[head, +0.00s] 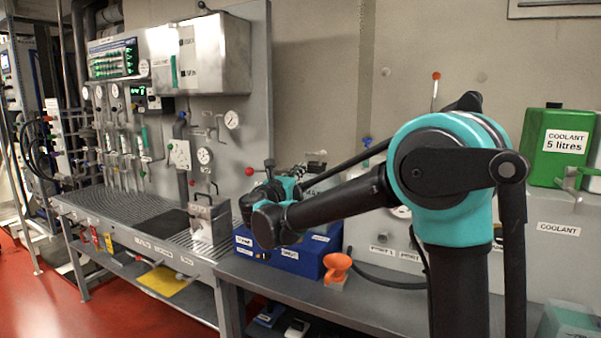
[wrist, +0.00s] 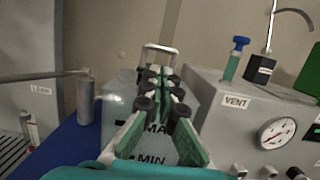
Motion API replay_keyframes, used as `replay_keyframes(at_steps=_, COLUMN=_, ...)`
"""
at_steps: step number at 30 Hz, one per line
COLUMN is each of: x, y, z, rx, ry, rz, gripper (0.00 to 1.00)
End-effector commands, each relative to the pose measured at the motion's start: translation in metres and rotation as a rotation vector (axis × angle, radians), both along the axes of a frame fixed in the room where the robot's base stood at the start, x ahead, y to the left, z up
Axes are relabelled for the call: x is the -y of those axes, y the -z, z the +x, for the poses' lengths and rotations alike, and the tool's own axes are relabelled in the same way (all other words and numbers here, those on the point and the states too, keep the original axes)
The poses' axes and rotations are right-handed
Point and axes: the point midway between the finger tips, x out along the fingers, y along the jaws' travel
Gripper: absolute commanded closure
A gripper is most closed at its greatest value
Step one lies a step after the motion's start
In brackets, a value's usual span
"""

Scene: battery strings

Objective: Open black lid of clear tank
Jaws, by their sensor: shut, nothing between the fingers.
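The clear tank (wrist: 118,86) stands ahead of my gripper in the wrist view, with MAX and MIN marks on its front. In the head view it is mostly hidden behind my arm; only part of its MAX mark shows. A pale metal loop handle (wrist: 161,47) rises at the tank's top, just beyond my fingertips. I cannot make out the black lid's surface behind the fingers. My gripper (wrist: 160,76) is shut and empty, with green fingers in front of the tank's upper part; I cannot tell whether they touch the handle.
The tank is at a blue box (head: 285,255) on the grey bench. A grey unit with a VENT label (wrist: 236,102), a gauge and a blue-topped valve stands close on the right. A metal bar and post (wrist: 85,95) are on the left. An orange funnel-like part (head: 337,268) sits in front.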

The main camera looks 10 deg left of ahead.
Motion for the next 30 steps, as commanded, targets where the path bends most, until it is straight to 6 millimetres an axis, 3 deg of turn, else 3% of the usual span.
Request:
replay_keyframes(at_steps=6, x=0.014, y=-0.007, z=0.036, rx=0.000, ry=0.003, rz=0.002, gripper=1.00)
replay_keyframes(at_steps=12, x=0.021, y=-0.011, z=0.054, rx=0.000, ry=0.002, rz=0.003, gripper=1.00)
replay_keyframes(at_steps=30, x=0.022, y=-0.014, z=0.059, rx=-0.015, ry=-0.001, rz=0.009, gripper=1.00)
